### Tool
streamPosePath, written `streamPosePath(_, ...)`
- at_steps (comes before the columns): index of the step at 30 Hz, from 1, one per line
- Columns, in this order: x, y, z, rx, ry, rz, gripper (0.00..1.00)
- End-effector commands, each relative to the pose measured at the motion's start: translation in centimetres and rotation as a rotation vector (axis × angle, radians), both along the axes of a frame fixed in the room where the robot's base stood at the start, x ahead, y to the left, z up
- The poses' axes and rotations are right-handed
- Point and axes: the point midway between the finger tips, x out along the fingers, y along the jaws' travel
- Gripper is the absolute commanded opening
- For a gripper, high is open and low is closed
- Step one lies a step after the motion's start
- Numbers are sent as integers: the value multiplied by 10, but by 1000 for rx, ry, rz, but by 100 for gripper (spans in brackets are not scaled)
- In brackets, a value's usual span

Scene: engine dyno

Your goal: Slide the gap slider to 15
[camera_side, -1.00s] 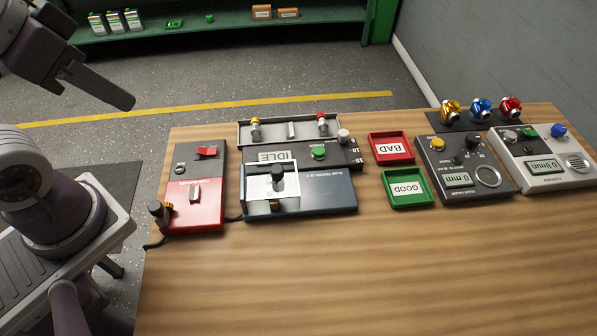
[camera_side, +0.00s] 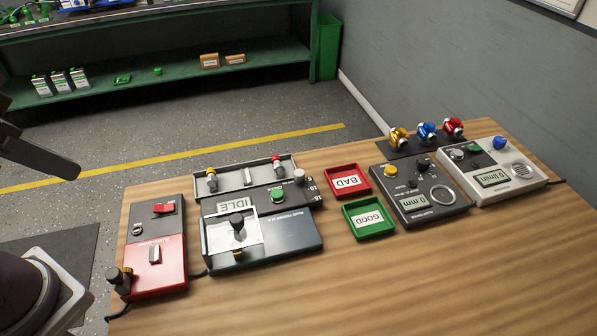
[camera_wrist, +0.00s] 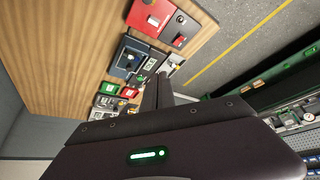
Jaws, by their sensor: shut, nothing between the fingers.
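The dark blue-grey tester (camera_side: 290,233) has an IDLE display (camera_side: 237,206) and a green button (camera_side: 278,195). A small grey knob (camera_side: 299,176) stands at its right end beside printed numbers, including 15; it looks like the gap slider, but its exact setting is too small to read. A black knob (camera_side: 237,222) stands on the tester's white plate. The tester also shows in the wrist view (camera_wrist: 129,57). My gripper (camera_wrist: 158,80) is shut and empty. In the side view its dark end (camera_side: 40,160) is at the left edge, well apart from the tester.
A red box (camera_side: 157,270) with switches stands left of the tester. A red BAD tray (camera_side: 367,191) and a green GOOD tray (camera_side: 388,231) lie to its right. Two meters, one dark (camera_side: 425,207) and one pale (camera_side: 523,184), stand farther right. The wooden tabletop (camera_side: 430,285) in front is clear.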

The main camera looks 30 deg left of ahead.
Motion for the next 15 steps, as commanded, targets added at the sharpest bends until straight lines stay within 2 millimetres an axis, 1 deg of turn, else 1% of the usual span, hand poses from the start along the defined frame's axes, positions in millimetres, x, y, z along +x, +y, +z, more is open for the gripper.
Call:
streamPosePath(8,0,0,0,0,0,0,0)
streamPosePath(9,0,0,0,0,0,0,4)
streamPosePath(11,3,-1,1,-4,2,-1,16)
streamPosePath(12,11,-2,4,-11,8,-3,24)
streamPosePath(14,33,-6,9,-29,22,-7,35)
streamPosePath(15,56,-11,12,-45,35,-7,43)
